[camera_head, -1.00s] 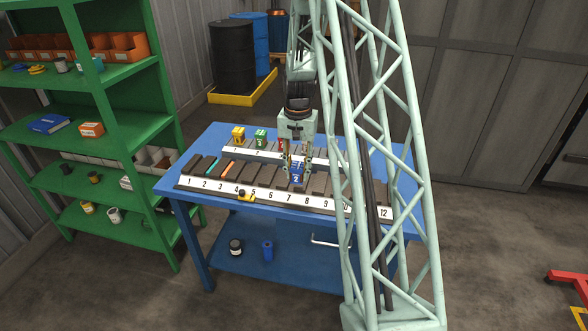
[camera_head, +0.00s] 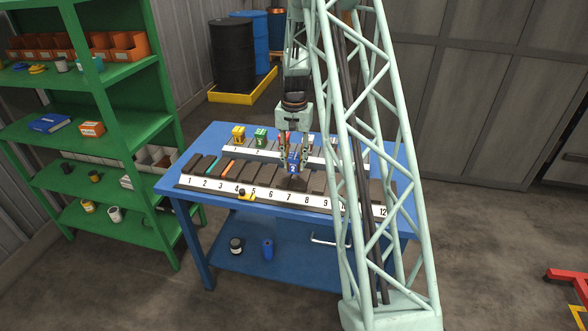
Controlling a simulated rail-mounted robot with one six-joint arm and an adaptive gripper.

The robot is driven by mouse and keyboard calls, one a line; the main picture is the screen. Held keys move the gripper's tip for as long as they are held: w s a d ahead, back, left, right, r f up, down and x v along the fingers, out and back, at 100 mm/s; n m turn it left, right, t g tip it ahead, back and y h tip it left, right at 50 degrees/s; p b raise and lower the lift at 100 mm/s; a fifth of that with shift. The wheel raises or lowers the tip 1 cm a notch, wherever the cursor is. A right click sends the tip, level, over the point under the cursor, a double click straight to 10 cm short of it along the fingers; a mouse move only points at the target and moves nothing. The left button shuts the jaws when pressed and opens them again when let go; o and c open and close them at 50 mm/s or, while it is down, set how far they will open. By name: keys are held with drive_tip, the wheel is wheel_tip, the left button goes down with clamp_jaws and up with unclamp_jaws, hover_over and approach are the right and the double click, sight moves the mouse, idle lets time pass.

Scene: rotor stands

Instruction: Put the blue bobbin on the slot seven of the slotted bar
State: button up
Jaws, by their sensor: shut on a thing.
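My gripper (camera_head: 293,163) is shut on the blue bobbin (camera_head: 293,167), which carries a white label with a 2. The fingers stand on its left and right sides. The slotted bar (camera_head: 270,197) lies along the table's front with a white number strip running from 1 to 12. The 7 on the strip (camera_head: 288,197) is below the bobbin in the picture. The bobbin appears near the back end of the dark slots around seven; I cannot tell whether it touches the bar. My column hides some of the strip around 10 and 11.
A second numbered bar (camera_head: 258,154) at the back holds a yellow bobbin (camera_head: 238,133) and a green bobbin (camera_head: 261,137). The front bar stands on a blue table (camera_head: 182,187). A small yellow and black item (camera_head: 246,196) sits at the front edge near 5. Green shelves (camera_head: 120,130) stand left.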

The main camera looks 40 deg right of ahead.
sight(294, 168)
drive_tip(key=shift+w+d, duration=0.2)
drive_tip(key=shift+w, duration=0.15)
drive_tip(key=shift+s+f, duration=0.1)
drive_tip(key=shift+f, duration=1.7)
drive_tip(key=shift+f, duration=0.2)
drive_tip(key=o, duration=1)
drive_tip(key=shift+r, duration=0.25)
drive_tip(key=shift+r, duration=5.95)
